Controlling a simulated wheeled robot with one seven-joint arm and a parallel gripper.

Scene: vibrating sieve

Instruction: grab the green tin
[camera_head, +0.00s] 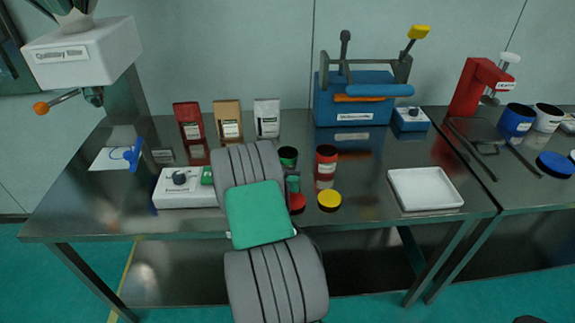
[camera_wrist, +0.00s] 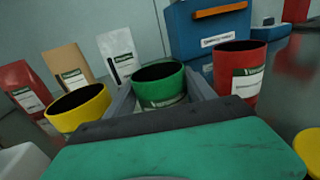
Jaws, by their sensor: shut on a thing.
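The green tin (camera_wrist: 160,90), open at the top with a white label, stands upright between the two grey fingers of my gripper (camera_wrist: 158,98) in the wrist view. The fingers are shut on its sides. In the head view the green tin (camera_head: 288,158) shows just right of my arm, near the middle of the steel table (camera_head: 370,160). My arm largely hides the gripper there. Whether the tin touches the table cannot be told.
A yellow tin (camera_wrist: 78,108) stands close on the left, a red tin (camera_wrist: 240,75) on the right. Coffee bags (camera_head: 227,120) and a blue machine (camera_head: 352,108) stand behind. A yellow lid (camera_head: 329,200) and red lid (camera_head: 298,203) lie in front. A white tray (camera_head: 460,205) is at right.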

